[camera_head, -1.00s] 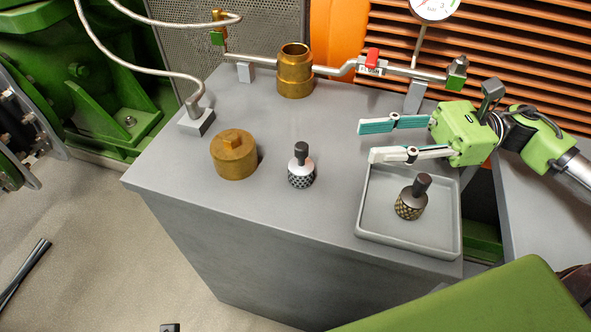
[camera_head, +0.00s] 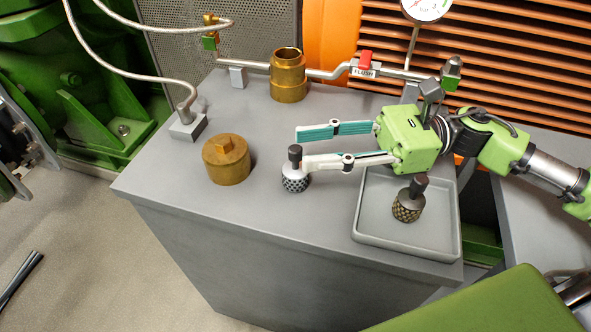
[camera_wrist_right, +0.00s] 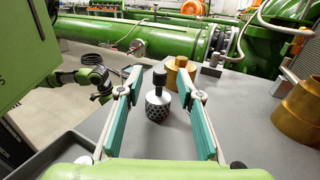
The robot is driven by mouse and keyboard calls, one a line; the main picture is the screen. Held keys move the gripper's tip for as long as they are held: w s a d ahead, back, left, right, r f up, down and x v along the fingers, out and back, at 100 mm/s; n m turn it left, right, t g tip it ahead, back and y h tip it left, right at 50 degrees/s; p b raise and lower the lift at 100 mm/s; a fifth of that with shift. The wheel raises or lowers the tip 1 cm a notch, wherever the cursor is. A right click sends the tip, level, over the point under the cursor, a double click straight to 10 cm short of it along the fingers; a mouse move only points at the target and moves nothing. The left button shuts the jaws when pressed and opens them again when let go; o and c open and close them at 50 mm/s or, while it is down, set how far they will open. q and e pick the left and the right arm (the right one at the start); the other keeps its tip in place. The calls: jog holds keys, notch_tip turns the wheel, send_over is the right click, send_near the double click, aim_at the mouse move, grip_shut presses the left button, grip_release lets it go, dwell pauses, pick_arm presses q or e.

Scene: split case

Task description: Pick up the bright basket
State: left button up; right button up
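The bright basket (camera_head: 295,182), a silver knurled cup with a black knob, stands upright on the grey bench top (camera_head: 180,225). It also shows in the right wrist view (camera_wrist_right: 158,104), between the two fingers in the picture. My right gripper (camera_head: 300,148) is open and empty, its fingers reaching left over the bench at the basket's knob. The near finger partly overlaps the basket in the head view; I cannot tell if they touch. A green arm at the left of the wrist view appears to be mine, with its gripper (camera_wrist_right: 97,82) too small to read.
A darker brass knurled basket (camera_head: 407,208) with a black knob stands in the grey tray (camera_head: 365,235) at right. A brass cap (camera_head: 226,165) stands left of the bright basket. A brass cylinder (camera_head: 288,78) and the pipe with a red-handled valve (camera_head: 364,62) stand behind.

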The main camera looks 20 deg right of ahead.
aim_at(295, 148)
jog(key=shift+w+a+r, duration=0.1)
jog(key=shift+w+a, duration=0.05)
jog(key=shift+a, duration=0.65)
jog(key=shift+w+a, duration=0.15)
jog(key=shift+a, duration=0.75)
pick_arm(q)
jog(key=shift+x, duration=0.9)
jog(key=shift+s, duration=0.1)
jog(key=shift+d+r, duration=0.1)
pick_arm(e)
grip_shut()
